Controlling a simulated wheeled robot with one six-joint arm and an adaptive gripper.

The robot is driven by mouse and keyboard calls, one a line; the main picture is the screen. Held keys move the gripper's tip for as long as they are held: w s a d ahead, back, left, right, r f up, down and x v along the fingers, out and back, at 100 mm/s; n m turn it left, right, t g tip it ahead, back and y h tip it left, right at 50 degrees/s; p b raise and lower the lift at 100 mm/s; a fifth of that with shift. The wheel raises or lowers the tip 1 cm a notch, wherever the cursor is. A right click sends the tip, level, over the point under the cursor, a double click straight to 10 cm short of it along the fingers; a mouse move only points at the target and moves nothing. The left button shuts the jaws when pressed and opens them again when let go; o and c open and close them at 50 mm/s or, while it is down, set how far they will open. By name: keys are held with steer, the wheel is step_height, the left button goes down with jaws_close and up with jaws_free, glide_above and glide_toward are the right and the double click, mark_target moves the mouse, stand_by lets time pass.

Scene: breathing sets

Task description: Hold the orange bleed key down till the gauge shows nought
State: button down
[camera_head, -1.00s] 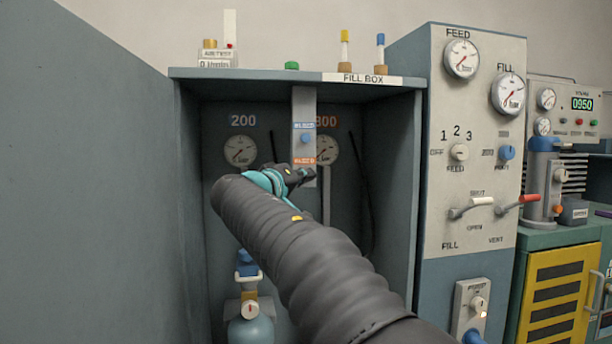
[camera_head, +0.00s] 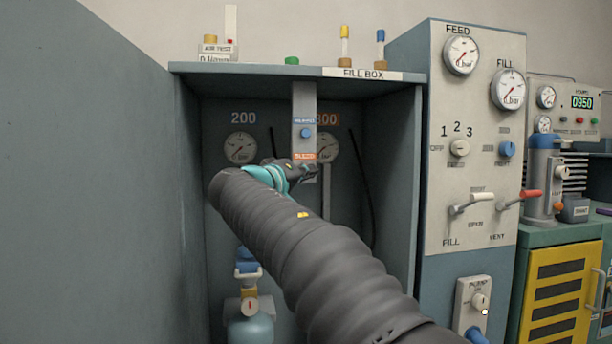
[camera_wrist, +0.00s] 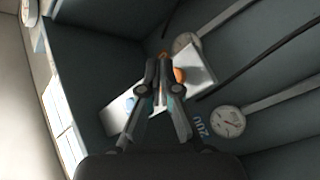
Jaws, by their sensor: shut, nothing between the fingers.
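The pale bleed plate (camera_head: 304,110) hangs between two gauges in the fill box. It carries a blue key (camera_head: 305,133) and, lower, an orange label (camera_head: 304,156). My gripper (camera_head: 314,169) is shut and empty in front of the plate's lower end. In the wrist view the orange key (camera_wrist: 180,76) shows just right of my closed fingertips (camera_wrist: 159,63), partly covered; I cannot tell whether they touch.
The fill box's side wall (camera_head: 392,170) stands right of my arm, with a dark hose (camera_head: 365,190) near it. A blue cylinder (camera_head: 250,328) with a valve stands below left. The control panel (camera_head: 475,140) with levers is further right.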

stand_by(0.3)
steer(key=s+b, duration=0.2)
steer(key=s+d+b, duration=0.1)
steer(key=s+b, duration=0.1)
steer(key=shift+s+d, duration=0.2)
steer(key=shift+s, duration=0.2)
stand_by(0.4)
